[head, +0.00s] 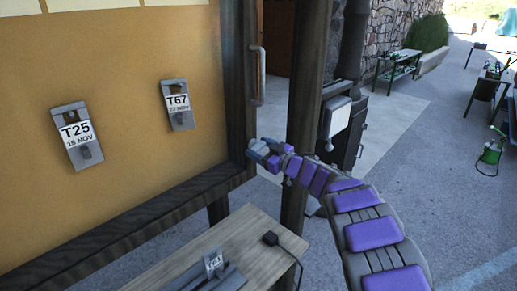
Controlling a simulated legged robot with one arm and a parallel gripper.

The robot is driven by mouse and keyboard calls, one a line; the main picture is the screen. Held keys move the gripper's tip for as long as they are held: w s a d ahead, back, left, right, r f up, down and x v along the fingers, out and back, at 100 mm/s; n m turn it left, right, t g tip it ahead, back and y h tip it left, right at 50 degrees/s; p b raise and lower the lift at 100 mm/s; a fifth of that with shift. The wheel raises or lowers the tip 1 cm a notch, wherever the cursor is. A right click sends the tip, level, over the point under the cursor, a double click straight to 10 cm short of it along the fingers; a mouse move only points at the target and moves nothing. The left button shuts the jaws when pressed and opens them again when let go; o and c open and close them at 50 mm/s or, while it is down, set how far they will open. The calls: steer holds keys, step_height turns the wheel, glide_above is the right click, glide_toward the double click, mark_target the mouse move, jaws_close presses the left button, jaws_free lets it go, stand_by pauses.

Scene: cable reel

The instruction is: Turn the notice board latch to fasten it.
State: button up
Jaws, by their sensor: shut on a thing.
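The notice board (130,165) fills the left of the head view, with a tan face and a dark wooden frame (236,95). My gripper (259,152) is at the right side of this frame, low down near its lower right corner. It is shut on a small part at the frame's edge, which looks to be the latch. The fingers cover the latch, so its shape and how far it is turned cannot be told. A pale upright handle-like piece (259,75) is on the frame's right side, above my gripper.
Grey clips with tags T25 (76,135) and T67 (177,104) hang on the board. A wooden bench (255,225) with a black plug (270,238) stands below. A dark post (303,120) is close behind my gripper. Open paving (440,180) lies to the right.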

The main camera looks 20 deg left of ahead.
steer(key=n, duration=0.3)
steer(key=shift+w+d+r+n, duration=0.1)
steer(key=shift+r+n, duration=0.1)
steer(key=shift+n, duration=0.2)
steer(key=n+b, duration=0.1)
steer(key=n, duration=0.2)
steer(key=shift+f+n, duration=0.1)
steer(key=shift+n, duration=0.2)
steer(key=shift+c, duration=0.2)
steer(key=n+b, duration=0.2)
steer(key=n, duration=0.2)
steer(key=shift+f+n+b, duration=0.15)
steer(key=shift+n+b, duration=0.8)
steer(key=shift+n, duration=0.75)
steer(key=shift+f+n, duration=0.1)
steer(key=shift+n, duration=0.2)
steer(key=o, duration=1)
steer(key=shift+d, duration=0.1)
steer(key=shift+r, duration=0.2)
